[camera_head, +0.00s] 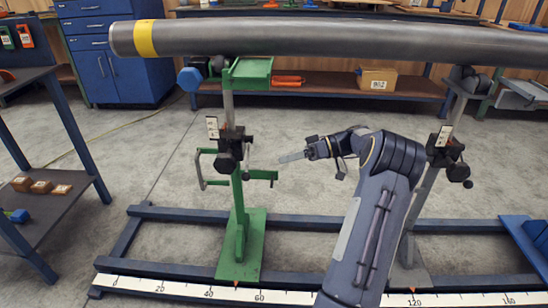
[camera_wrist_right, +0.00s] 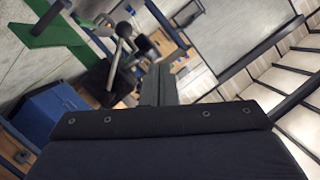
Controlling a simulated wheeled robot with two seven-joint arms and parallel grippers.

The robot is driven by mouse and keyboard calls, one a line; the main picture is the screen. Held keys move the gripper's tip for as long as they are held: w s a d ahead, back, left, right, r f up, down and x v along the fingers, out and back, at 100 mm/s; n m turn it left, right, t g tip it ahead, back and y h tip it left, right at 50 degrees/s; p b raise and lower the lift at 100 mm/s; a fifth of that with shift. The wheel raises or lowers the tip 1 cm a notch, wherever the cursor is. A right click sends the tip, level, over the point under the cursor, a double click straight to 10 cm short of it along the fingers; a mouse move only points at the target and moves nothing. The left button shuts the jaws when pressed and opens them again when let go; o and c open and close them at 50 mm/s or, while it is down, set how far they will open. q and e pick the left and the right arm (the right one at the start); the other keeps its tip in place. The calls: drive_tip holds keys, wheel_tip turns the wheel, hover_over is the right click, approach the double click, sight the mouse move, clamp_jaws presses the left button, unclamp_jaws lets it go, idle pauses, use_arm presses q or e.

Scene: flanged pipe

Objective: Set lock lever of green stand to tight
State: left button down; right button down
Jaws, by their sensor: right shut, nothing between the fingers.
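The green stand (camera_head: 239,194) stands upright on a green foot plate on the blue frame, under the pipe (camera_head: 330,38). Its black lock clamp (camera_head: 230,148) sits on the post, with a white label above it. A thin lever (camera_head: 247,157) hangs at the clamp's right side; its exact setting is too small to tell. In the right wrist view, a grey rod with a dark ball knob (camera_wrist_right: 124,30) shows beside a green bar (camera_wrist_right: 52,25). My right gripper (camera_head: 281,159) is shut and empty, to the right of the clamp and apart from it. My left gripper is out of view.
A green side arm (camera_head: 262,174) sticks out from the post below my right gripper. A second, grey stand (camera_head: 428,185) holds the pipe at the right. A ruler strip (camera_head: 180,288) runs along the front. The floor between the stands is bare.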

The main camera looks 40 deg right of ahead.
drive_tip(key=shift+v, duration=1.05)
drive_tip(key=shift+s+a+r, duration=0.1)
drive_tip(key=shift+s+a, duration=0.05)
drive_tip(key=s+a+r+m+g+h, duration=0.1)
drive_tip(key=s+a+r+g+h, duration=0.15)
drive_tip(key=a, duration=0.85)
drive_tip(key=s+a+r+m+g+h, duration=0.1)
drive_tip(key=a+r+g, duration=0.2)
drive_tip(key=a, duration=0.8)
drive_tip(key=s+a+f+m+t+h, duration=0.1)
drive_tip(key=s+a+f+h, duration=0.15)
drive_tip(key=s+a, duration=0.4)
drive_tip(key=s+a+f+m+t+h, duration=0.1)
drive_tip(key=s+a+f+m+h, duration=0.1)
drive_tip(key=s+a+f, duration=0.45)
wheel_tip(320, 180, up, 37)
drive_tip(key=s+d+p, duration=0.1)
drive_tip(key=s+p, duration=0.1)
drive_tip(key=p, duration=3.3)
drive_tip(key=shift+d, duration=0.25)
